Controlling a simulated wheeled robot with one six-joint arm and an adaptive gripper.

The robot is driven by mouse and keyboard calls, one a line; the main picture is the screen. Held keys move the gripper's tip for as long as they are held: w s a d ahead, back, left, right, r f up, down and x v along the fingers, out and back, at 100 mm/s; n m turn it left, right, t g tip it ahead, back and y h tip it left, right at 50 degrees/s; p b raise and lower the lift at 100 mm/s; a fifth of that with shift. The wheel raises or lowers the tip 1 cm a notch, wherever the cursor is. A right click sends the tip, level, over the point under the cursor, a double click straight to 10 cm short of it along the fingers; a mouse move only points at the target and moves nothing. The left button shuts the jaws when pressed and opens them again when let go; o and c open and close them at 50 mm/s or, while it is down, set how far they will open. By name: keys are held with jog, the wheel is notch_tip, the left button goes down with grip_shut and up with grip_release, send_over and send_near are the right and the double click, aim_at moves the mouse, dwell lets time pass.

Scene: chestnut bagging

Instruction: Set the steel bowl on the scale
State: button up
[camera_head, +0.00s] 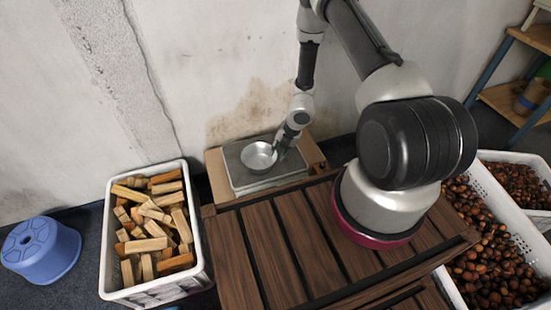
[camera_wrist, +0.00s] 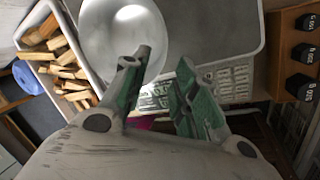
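The steel bowl (camera_head: 258,156) sits upright on the grey plate of the scale (camera_head: 243,180), near the plate's middle in the head view. In the wrist view the bowl (camera_wrist: 112,40) is at the upper left, and the scale's grey plate (camera_wrist: 212,32) extends to its right. My gripper (camera_head: 277,151) is at the bowl's right side. In the wrist view my gripper (camera_wrist: 160,68) has its fingers apart, with a clear gap between them. The left fingertip overlaps the bowl's edge and the right one is outside it. Contact with the rim cannot be told.
A white crate of wood pieces (camera_head: 110,245) stands left, beside a blue stool (camera_head: 42,248). The slatted wooden table (camera_head: 235,258) is in front. White crates of chestnuts (camera_head: 490,240) are at right. Dark weights (camera_wrist: 307,52) sit in a wooden block right of the scale.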

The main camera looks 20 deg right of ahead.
notch_tip(320, 180, up, 38)
jog(key=s+a+f+n+t+y, duration=0.1)
jog(key=n+y, duration=0.1)
jog(key=n, duration=1.8)
jog(key=s+d+r+n+h, duration=0.1)
jog(key=s+d+r+n, duration=0.2)
jog(key=s+r+n, duration=1.05)
jog(key=s+d+r+n+h, duration=0.2)
jog(key=s+d+r+n, duration=0.1)
jog(key=s+d+n, duration=0.1)
jog(key=s+d+r+n+h, duration=0.2)
jog(key=s+d+r+n, duration=0.1)
jog(key=s+n, duration=0.3)
jog(key=shift+s+d+r+t, duration=0.15)
jog(key=shift+s+d+t, duration=0.25)
jog(key=shift+s, duration=0.6)
jog(key=shift+s, duration=0.1)
